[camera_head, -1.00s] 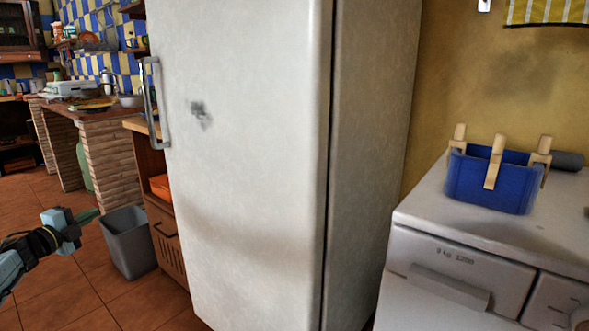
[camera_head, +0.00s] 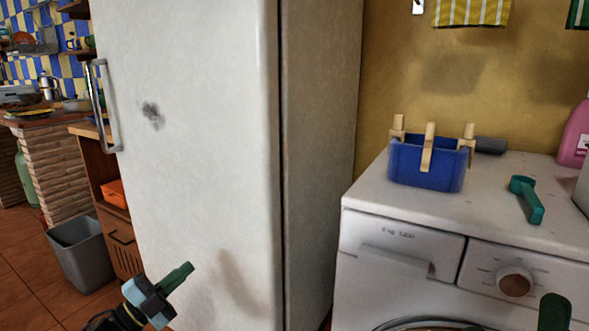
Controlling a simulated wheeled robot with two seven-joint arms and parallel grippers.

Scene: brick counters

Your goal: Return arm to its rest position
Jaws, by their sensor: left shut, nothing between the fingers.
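My left gripper (camera_head: 176,278) is at the lower left of the head view, in front of the lower part of the white fridge (camera_head: 205,170). Its green fingers are together with nothing between them, and they point up and to the right. The wrist and forearm run out of the bottom edge.
A grey bin (camera_head: 82,255) stands on the tiled floor left of the gripper. At right, a washing machine (camera_head: 400,245) carries a blue basket with pegs (camera_head: 428,165), a teal scoop (camera_head: 527,198) and a pink bottle (camera_head: 577,135).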

